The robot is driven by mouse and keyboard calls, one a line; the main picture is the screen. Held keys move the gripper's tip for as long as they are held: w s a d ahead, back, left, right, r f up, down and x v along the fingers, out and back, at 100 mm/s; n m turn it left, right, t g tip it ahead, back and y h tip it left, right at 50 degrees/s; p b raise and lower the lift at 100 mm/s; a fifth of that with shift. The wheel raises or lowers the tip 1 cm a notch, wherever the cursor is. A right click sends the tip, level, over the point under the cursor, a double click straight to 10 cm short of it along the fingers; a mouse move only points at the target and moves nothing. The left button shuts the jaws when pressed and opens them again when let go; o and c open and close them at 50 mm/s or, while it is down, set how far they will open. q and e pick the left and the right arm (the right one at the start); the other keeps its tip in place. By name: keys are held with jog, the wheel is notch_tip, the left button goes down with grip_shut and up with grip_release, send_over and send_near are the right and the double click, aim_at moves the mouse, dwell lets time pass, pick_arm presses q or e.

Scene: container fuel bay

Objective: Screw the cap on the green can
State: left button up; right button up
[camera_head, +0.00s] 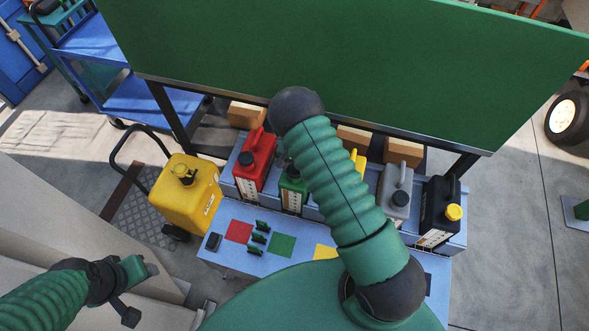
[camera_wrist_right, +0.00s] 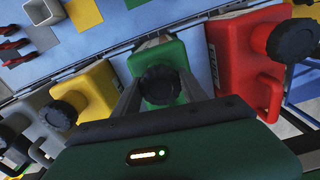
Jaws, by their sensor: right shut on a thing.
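The green can (camera_head: 292,192) stands in the blue rack between the red and yellow cans, partly hidden by my right arm in the head view. In the right wrist view, the green can (camera_wrist_right: 172,56) is straight ahead, with a black cap (camera_wrist_right: 160,84) at its neck. My right gripper (camera_wrist_right: 161,90) has a finger on each side of this cap and is shut on it. How far the cap is threaded cannot be seen. My left gripper (camera_head: 140,288) is at the lower left of the head view, away from the cans; its jaw opening is unclear.
Beside the green can are a red can (camera_head: 254,160) and a yellow can (camera_wrist_right: 87,93). A grey can (camera_head: 394,195) and a black can (camera_head: 436,205) stand farther right. A yellow container (camera_head: 185,195) stands at left. A green panel (camera_head: 350,60) rises behind.

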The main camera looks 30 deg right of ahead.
jog(key=m, duration=1)
jog(key=shift+d+p, duration=0.1)
jog(key=shift+p, duration=0.3)
jog(key=m, duration=0.5)
jog(key=shift+s, duration=0.1)
jog(key=m, duration=0.4)
jog(key=shift+d+f+m, duration=0.1)
jog(key=shift+f+m, duration=0.05)
jog(key=shift+m, duration=0.15)
jog(key=o, duration=1.4)
jog(key=shift+s, duration=0.1)
